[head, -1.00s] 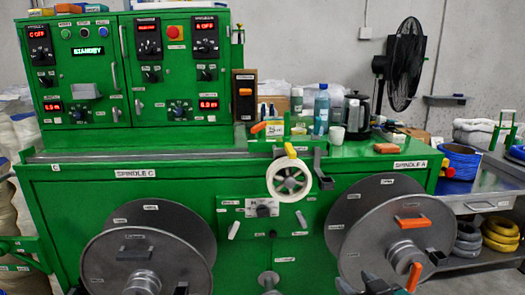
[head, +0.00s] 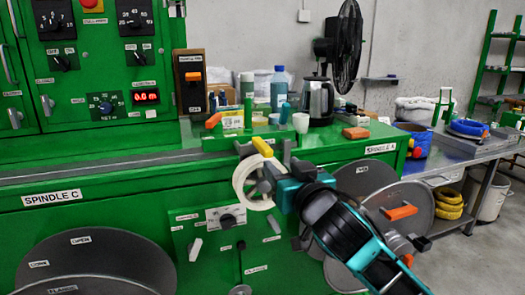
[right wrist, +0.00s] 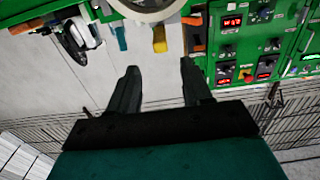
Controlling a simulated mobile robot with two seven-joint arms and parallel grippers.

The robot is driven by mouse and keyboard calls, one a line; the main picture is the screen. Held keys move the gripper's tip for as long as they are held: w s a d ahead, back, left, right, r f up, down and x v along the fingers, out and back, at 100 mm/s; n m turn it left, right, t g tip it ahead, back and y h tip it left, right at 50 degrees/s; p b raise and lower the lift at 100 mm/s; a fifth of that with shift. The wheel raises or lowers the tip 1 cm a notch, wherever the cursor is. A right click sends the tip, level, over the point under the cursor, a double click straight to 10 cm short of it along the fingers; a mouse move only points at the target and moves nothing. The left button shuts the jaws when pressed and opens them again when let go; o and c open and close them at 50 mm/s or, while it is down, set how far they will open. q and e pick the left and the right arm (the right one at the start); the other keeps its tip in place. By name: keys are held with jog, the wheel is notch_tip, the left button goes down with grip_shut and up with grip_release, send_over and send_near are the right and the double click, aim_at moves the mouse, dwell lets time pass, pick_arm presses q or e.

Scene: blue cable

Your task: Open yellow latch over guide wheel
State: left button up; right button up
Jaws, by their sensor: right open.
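The yellow latch (head: 262,147) sits at the top of the white guide wheel (head: 243,186) on the front of the green machine. My right gripper (head: 279,172) is just right of the wheel in the head view and covers part of it. In the right wrist view, my right gripper (right wrist: 160,67) is open with nothing between its fingers. The yellow latch (right wrist: 160,38) shows beyond the fingertips, roughly in line with the gap, and apart from them. The guide wheel (right wrist: 140,10) is cut off at the top of that view. My left gripper is not in view.
A grey bracket (head: 287,150) stands right of the latch. Bottles (head: 279,88), a kettle (head: 318,100) and an orange-handled tool (head: 214,120) are on the machine top behind. Large grey reels (head: 95,265) are below. An orange block (head: 356,133) lies to the right.

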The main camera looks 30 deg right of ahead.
aim_at(269, 154)
jog(key=x, duration=1)
jog(key=shift+w+a, duration=0.1)
jog(key=shift+c, duration=0.4)
grip_shut()
